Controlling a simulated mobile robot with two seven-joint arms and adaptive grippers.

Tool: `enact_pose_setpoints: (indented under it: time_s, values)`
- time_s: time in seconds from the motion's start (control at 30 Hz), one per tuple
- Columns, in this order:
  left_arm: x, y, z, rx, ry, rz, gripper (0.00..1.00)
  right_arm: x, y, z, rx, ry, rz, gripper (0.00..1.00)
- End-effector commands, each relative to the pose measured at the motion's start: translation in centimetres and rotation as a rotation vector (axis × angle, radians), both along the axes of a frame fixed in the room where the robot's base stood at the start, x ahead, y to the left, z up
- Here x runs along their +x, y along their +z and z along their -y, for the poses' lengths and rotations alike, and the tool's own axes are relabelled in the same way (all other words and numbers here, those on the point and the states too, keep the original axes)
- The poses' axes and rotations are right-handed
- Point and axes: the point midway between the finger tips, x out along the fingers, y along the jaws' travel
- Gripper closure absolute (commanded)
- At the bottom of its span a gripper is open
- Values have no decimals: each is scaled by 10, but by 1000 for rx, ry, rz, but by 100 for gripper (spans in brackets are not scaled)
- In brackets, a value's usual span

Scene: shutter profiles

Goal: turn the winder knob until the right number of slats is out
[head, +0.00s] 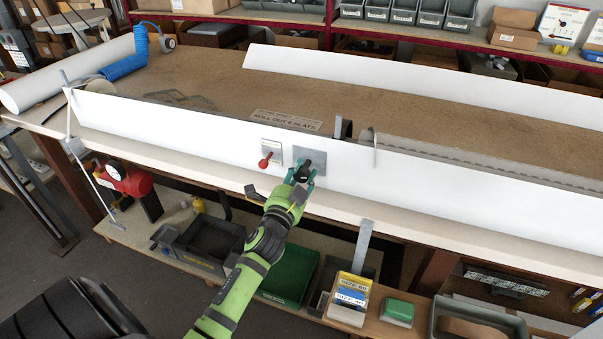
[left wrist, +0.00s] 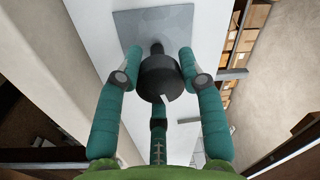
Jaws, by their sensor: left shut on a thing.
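The black winder knob (left wrist: 160,77) sits on a grey plate (left wrist: 165,25) on the white front panel (head: 222,143). In the head view the knob (head: 304,168) is partly covered by my left gripper (head: 301,178). My left gripper has teal fingers, which close around the knob in the left wrist view (left wrist: 162,85). A white mark shows on the knob's rim. A sign (head: 286,120) on the bench reads "ROLL OUT 6 SLATS". Grey ribbed slats (head: 450,155) lie behind the panel at the right. How many are out I cannot tell. My right gripper is not in view.
A white roll (head: 65,75) and a blue coiled hose (head: 123,66) lie at the bench's left end. Bins (head: 205,242) and size-marked boxes (head: 350,290) stand on the shelf below.

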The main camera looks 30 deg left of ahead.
Motion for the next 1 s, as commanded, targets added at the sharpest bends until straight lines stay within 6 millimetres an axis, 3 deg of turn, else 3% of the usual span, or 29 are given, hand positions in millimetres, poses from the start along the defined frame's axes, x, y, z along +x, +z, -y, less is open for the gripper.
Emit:
enact_pose_setpoints:
  time_s: [1.0]
  values:
    - [0,4,-4,946,8,-229,94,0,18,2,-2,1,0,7]
